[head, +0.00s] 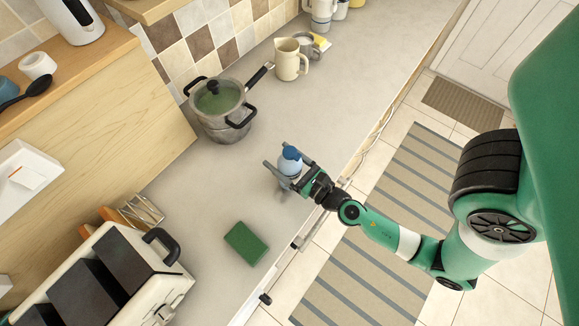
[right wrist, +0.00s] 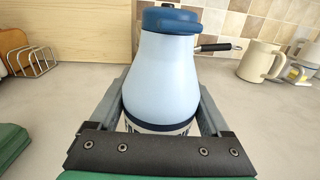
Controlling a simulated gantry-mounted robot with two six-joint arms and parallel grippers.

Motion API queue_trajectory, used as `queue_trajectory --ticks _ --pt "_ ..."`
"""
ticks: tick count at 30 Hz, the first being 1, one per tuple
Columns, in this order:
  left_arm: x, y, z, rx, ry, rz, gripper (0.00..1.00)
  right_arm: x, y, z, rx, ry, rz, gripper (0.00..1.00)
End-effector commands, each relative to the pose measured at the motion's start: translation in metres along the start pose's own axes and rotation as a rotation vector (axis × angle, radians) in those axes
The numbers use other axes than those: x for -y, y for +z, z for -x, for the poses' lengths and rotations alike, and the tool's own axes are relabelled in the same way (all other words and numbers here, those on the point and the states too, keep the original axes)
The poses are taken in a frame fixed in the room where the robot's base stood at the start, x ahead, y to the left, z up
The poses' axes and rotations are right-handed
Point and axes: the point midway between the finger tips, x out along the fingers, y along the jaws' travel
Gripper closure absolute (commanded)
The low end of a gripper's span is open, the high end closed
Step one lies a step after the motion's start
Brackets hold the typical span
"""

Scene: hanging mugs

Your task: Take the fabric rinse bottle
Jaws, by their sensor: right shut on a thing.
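The fabric rinse bottle (head: 290,164) is pale blue with a darker blue cap and stands upright at the counter, near its front edge. In the right wrist view the bottle (right wrist: 162,85) fills the middle, with a dark blue band and a striped label low on its body. My right gripper (head: 283,177) reaches in from the right and is shut on the bottle, one finger along each side. The fingers also show in the right wrist view (right wrist: 160,112). The lower part of the bottle is hidden by the gripper. My left gripper is not in view.
A green block (head: 246,243) lies on the counter (head: 215,185) in front of a toaster (head: 110,275). A lidded pot (head: 219,115) stands behind the bottle, with a cream pitcher (head: 290,60) farther back. A wire rack (head: 141,212) is at the left.

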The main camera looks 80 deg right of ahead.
Motion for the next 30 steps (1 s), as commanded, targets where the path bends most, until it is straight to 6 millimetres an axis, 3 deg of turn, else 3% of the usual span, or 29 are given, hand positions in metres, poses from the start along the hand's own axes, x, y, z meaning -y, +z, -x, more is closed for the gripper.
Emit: queue_trajectory --ticks 18,28,29,30 --pt "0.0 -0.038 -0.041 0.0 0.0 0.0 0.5 0.0 0.057 0.0 0.002 0.0 0.0 1.0" --pt "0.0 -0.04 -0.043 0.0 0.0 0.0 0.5 0.0 0.06 0.0 0.002 0.0 0.0 1.0" --pt "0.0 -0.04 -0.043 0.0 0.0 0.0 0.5 0.0 0.06 0.0 0.002 0.0 0.0 0.23" --pt "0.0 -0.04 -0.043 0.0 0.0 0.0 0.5 0.0 0.06 0.0 0.002 0.0 0.0 0.3"
